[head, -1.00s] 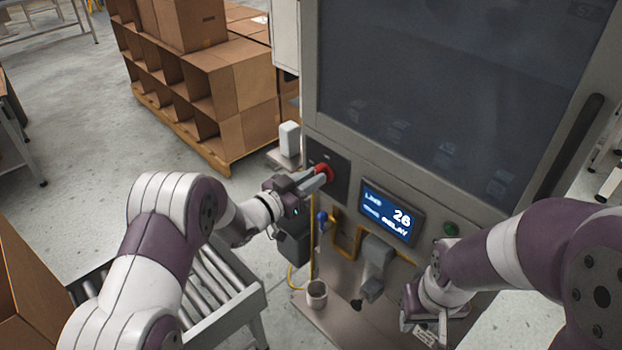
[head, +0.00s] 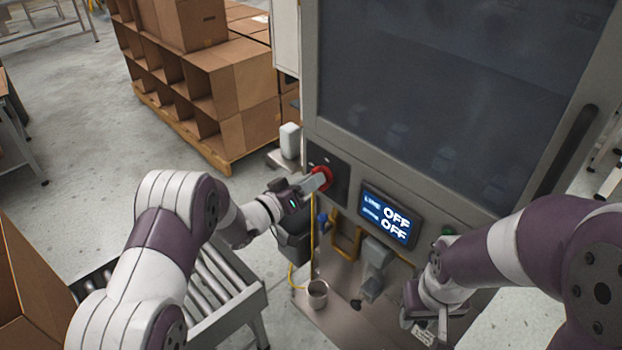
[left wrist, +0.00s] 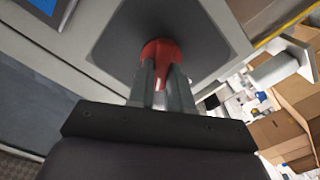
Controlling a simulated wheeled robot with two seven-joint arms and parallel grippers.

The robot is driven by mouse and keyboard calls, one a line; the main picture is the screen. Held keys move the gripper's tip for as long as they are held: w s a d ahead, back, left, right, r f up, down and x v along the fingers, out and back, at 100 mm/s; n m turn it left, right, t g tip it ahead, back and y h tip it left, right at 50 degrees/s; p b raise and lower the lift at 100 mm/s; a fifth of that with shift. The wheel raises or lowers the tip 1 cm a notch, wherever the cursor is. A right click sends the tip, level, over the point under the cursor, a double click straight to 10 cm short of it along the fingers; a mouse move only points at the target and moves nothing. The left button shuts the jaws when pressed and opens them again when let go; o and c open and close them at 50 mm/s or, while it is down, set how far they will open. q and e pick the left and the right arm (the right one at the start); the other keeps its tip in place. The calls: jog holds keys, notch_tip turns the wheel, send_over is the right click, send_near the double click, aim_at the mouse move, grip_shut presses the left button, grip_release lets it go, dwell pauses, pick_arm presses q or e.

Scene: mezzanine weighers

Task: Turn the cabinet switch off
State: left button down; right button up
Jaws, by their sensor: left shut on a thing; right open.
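The red cabinet switch (head: 321,177) sits on a dark plate (head: 341,180) on the grey cabinet's front, left of the display. My left gripper (head: 318,181) is shut on it; in the left wrist view the two fingers (left wrist: 163,90) close around the red switch (left wrist: 160,52), which they partly hide. The cabinet's display (head: 387,216) reads OFF on two lines. My right gripper (head: 420,325) is low at the right, in front of the cabinet's lower part, open, with its fingers only partly clear.
A green button (head: 448,230) is right of the display, close to my right arm. A metal cup (head: 317,294) stands on the ledge below. A roller conveyor (head: 225,290) is under my left arm. Stacked cardboard boxes (head: 240,95) stand behind, left of the cabinet.

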pick_arm(q)
jog(key=n+p, duration=0.1)
jog(key=n, duration=0.2)
jog(key=n+p, duration=0.1)
jog(key=n, duration=0.3)
jog(key=n+p, duration=0.1)
jog(key=n, duration=0.3)
jog(key=shift+w+a+f, duration=0.1)
jog(key=shift+f, duration=0.15)
jog(key=shift+n, duration=0.3)
jog(key=c, duration=1)
grip_release()
jog(key=shift+c, duration=0.2)
jog(key=shift+a, duration=0.1)
jog(key=b+v, duration=0.2)
jog(key=v, duration=1)
jog(key=shift+s+a, duration=0.15)
jog(key=shift+s, duration=0.1)
